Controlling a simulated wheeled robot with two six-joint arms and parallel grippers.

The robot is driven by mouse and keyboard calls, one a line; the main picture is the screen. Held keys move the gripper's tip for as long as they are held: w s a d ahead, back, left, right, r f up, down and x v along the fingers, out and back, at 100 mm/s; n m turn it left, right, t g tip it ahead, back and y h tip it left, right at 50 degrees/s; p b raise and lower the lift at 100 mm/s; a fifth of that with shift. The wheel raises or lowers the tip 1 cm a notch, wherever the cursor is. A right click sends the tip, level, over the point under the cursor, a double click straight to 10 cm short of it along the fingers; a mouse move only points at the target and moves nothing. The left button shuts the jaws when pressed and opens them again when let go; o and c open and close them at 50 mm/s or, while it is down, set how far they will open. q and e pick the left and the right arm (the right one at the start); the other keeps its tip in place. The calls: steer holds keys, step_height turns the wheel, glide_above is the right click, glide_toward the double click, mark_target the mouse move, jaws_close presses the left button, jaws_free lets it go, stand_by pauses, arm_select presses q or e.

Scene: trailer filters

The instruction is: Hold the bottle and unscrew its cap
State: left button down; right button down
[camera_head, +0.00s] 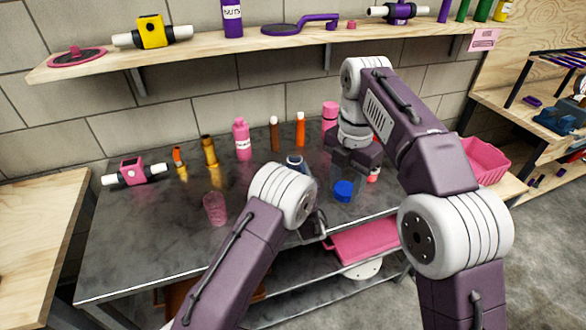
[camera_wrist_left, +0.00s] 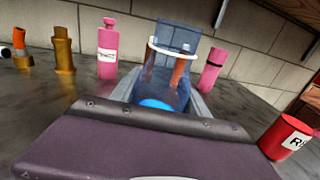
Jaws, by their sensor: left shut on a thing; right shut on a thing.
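The bottle (camera_wrist_left: 165,85) is see-through blue, with a pale ring around its neck and a clear open-looking top. It stands between the grey fingers of my left gripper (camera_wrist_left: 162,98), which is shut on it. In the head view the bottle's top (camera_head: 296,163) shows just past my left wrist, which hides the lower part and the left fingers. The bright blue cap (camera_head: 343,190) is apart from the bottle, to its right. My right gripper (camera_head: 344,178) points down over the cap and appears shut on it; its fingers are hard to make out.
Pink, orange and brown bottles stand along the back. A pink cup (camera_head: 215,208) is on the left. The table's (camera_head: 130,250) front left is clear.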

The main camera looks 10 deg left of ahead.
arm_select(q)
steer(key=shift+f, duration=0.15)
steer(key=c, duration=0.6)
jaws_free()
steer(key=shift+o, duration=0.2)
